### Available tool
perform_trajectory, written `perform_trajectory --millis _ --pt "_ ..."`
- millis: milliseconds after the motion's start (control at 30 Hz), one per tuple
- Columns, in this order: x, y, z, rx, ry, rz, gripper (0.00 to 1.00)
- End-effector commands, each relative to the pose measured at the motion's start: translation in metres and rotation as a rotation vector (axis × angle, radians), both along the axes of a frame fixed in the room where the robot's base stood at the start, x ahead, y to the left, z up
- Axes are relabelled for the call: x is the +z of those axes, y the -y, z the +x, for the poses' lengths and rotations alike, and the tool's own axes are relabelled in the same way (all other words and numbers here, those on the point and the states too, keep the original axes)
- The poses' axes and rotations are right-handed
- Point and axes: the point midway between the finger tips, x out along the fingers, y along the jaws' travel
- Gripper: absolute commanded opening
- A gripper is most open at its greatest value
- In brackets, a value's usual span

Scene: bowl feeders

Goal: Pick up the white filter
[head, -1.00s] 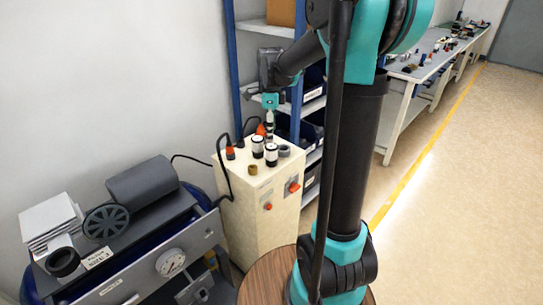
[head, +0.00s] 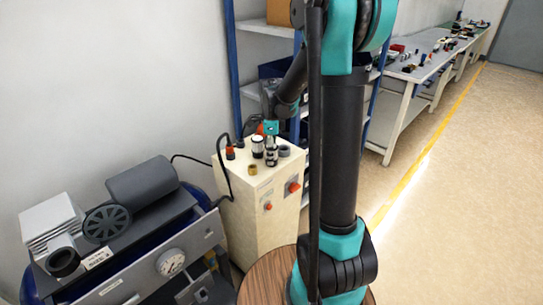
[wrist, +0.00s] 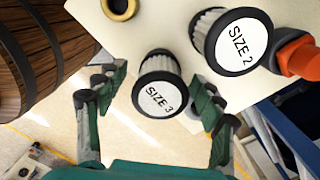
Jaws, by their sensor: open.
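Two white pleated filters with black rims stand on a cream cabinet (head: 262,187). In the wrist view, the one labelled SIZE 3 (wrist: 156,97) lies between the fingers of my gripper (wrist: 159,84), with gaps visible on both sides. The other, labelled SIZE 2 (wrist: 240,40), stands up and to the right, outside the fingers. In the head view, my gripper (head: 271,146) points down over the right-hand filter and partly hides it. The left-hand filter (head: 257,147) is beside it. My gripper is open and holds nothing.
An orange connector (wrist: 297,60) sits close to the SIZE 2 filter. A brass-coloured ring (head: 252,169) and a grey ring (head: 284,151) are on the cabinet top. A blue-framed shelf (head: 231,70) rises behind. A compressor (head: 142,187) stands at left.

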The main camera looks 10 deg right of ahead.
Motion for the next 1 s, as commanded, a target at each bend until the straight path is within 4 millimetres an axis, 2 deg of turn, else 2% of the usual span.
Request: perform_trajectory --millis 100,567,867,1000 --pt "0.0002 0.0 0.0 0.0 0.0 0.0 0.65" --pt "0.0005 0.0 0.0 0.0 0.0 0.0 0.08" --pt "0.0021 0.0 0.0 0.0 0.0 0.0 0.08" --pt "0.0097 0.0 -0.0001 0.0 0.0 0.0 0.08"
